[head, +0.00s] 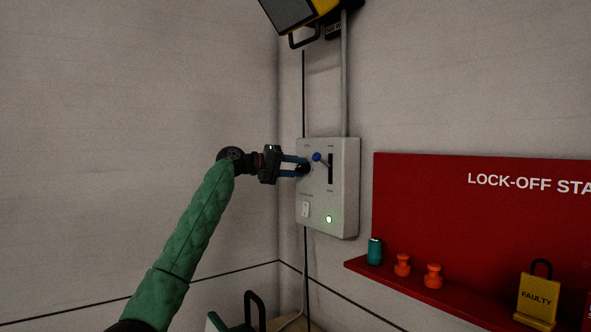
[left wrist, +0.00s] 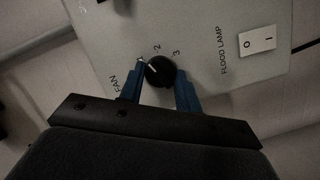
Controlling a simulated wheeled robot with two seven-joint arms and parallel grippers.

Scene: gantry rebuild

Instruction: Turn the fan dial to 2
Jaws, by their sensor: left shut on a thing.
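The fan dial (left wrist: 160,71) is a round black knob with a white pointer line, on a pale grey control box (head: 344,205). In the left wrist view the pointer aims up-left, to the left of the printed 2; the 3 is further right. The mark before the 2 is partly hidden by a finger. My left gripper (head: 300,167) has its blue fingers on either side of the dial, shut on it. In the left wrist view the fingers (left wrist: 160,85) flank the knob. My right gripper is not in view.
A lever with a blue knob (head: 317,157) sits just right of the dial. Below are a white flood lamp switch (head: 305,209) and a lit green lamp (head: 329,219). A red lock-off board (head: 440,210) stands to the right; a yellow-black fixture (head: 300,12) hangs above.

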